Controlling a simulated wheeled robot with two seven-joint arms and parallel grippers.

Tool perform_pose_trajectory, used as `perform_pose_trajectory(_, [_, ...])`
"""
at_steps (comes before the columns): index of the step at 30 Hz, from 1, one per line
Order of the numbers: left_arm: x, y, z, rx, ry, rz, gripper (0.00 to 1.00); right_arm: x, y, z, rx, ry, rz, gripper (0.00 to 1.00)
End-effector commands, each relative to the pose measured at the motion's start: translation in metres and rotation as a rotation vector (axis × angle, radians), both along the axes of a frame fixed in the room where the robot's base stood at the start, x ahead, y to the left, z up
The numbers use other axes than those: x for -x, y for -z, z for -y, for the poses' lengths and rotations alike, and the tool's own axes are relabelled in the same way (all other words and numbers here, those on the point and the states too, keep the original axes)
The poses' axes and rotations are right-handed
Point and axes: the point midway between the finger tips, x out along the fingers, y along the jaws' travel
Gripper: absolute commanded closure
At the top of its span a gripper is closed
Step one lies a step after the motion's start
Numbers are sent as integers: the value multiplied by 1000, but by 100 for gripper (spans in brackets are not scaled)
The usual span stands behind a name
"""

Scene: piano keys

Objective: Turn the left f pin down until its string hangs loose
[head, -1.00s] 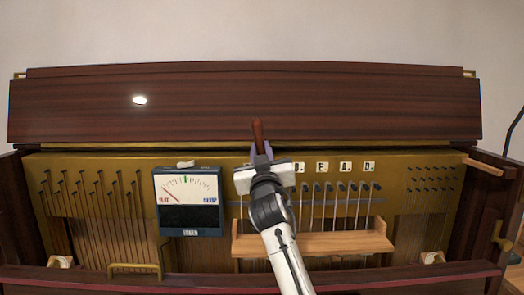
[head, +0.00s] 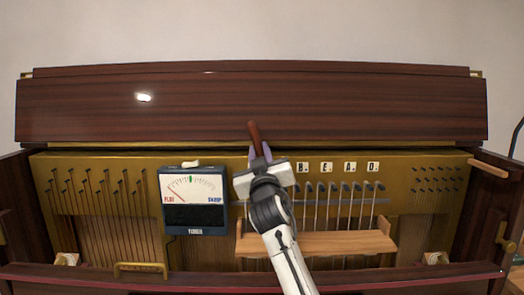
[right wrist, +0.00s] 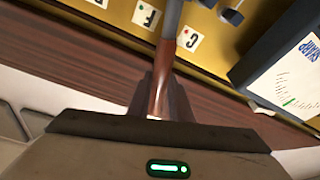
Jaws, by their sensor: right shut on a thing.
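My right gripper (head: 259,158) is shut on the red-brown handle (head: 255,136) of a tuning lever, which tilts a little left in the head view. In the right wrist view the handle (right wrist: 162,78) sits between the jaws, and its metal shaft (right wrist: 172,18) runs past the F label (right wrist: 146,15) and C label (right wrist: 188,38). The f pin is hidden behind the gripper and lever; I cannot tell whether the lever's tip sits on a pin. The tuner meter (head: 194,199) has its needle at the FLAT side. My left gripper is not in view.
Labelled pins B (head: 302,167), E, A and D stand right of my gripper, with strings below. A wooden ledge (head: 340,243) lies under them. The raised dark lid (head: 380,105) is behind. The meter stands close on the left.

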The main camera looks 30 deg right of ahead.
Motion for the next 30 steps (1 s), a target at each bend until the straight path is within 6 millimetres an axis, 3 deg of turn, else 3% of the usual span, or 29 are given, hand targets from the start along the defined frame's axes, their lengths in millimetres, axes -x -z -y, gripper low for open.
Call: perform_pose_trajectory(30, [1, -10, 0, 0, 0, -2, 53, -7, 3, -12, 98, -3, -55, 96])
